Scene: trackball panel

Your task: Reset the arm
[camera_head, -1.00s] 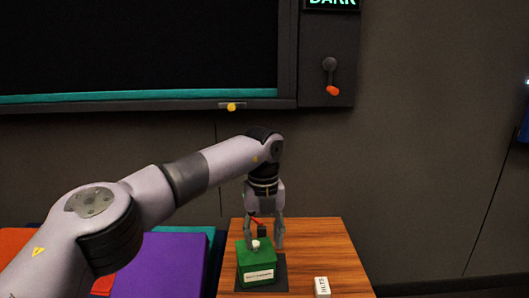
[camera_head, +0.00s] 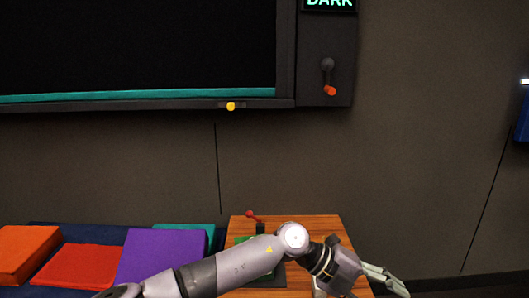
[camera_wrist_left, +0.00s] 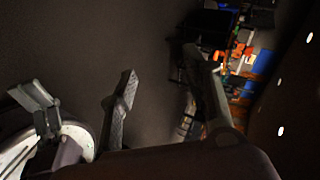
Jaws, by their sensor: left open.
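My left arm comes in from the left in the head view and lies low across the wooden table. Its gripper (camera_head: 384,280) points right, past the table's right edge, open and empty. In the left wrist view the gripper's fingers (camera_wrist_left: 160,95) stand apart with nothing between them. The green box (camera_head: 240,240) on the table is mostly hidden behind my arm. A small lever with a red knob (camera_head: 250,214) stands at the table's back left. My right gripper is in neither view.
The wooden table (camera_head: 320,228) stands before a dark wall. Orange, red, purple and teal cushions (camera_head: 160,255) lie to its left. Above are a dark screen (camera_head: 140,45), a yellow knob (camera_head: 231,106) and a wall lever with an orange tip (camera_head: 329,90).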

